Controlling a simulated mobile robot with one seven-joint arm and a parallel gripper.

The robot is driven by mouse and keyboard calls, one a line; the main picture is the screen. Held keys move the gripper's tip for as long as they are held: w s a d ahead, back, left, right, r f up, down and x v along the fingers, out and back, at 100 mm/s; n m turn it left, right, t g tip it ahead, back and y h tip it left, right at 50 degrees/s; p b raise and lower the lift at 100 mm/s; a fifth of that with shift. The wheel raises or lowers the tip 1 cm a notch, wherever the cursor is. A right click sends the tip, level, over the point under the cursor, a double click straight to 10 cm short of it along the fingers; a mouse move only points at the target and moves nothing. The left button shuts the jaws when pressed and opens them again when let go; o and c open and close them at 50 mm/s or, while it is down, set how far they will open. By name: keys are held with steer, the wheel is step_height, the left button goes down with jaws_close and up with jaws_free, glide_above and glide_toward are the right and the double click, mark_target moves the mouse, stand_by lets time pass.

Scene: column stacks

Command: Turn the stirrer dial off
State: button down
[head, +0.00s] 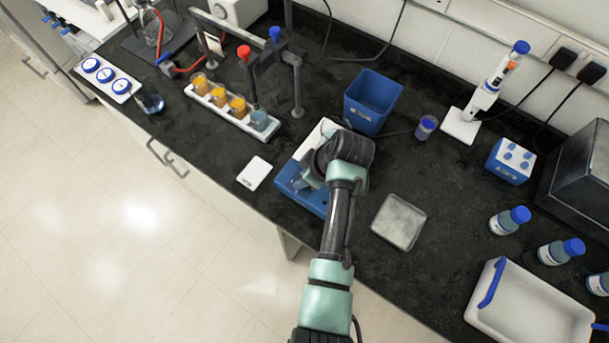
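The stirrer (315,204) is a low blue unit with a white top plate, near the front edge of the dark counter at the middle of the head view. My arm reaches up from the bottom and covers much of its right side. My gripper (303,182) points down at the stirrer's front part, over or against it; I cannot tell if it touches. Its fingers are small and partly hidden, so their opening does not show. I cannot make out the dial; it seems hidden by the gripper and wrist.
A white card (254,173) lies left of the stirrer, a blue bin (371,103) stands behind, and a grey square tray (398,222) lies right. Bottles (509,220) and a white tray (527,312) stand at right.

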stand_by(0.4)
steer(key=c, duration=0.5)
jaws_free()
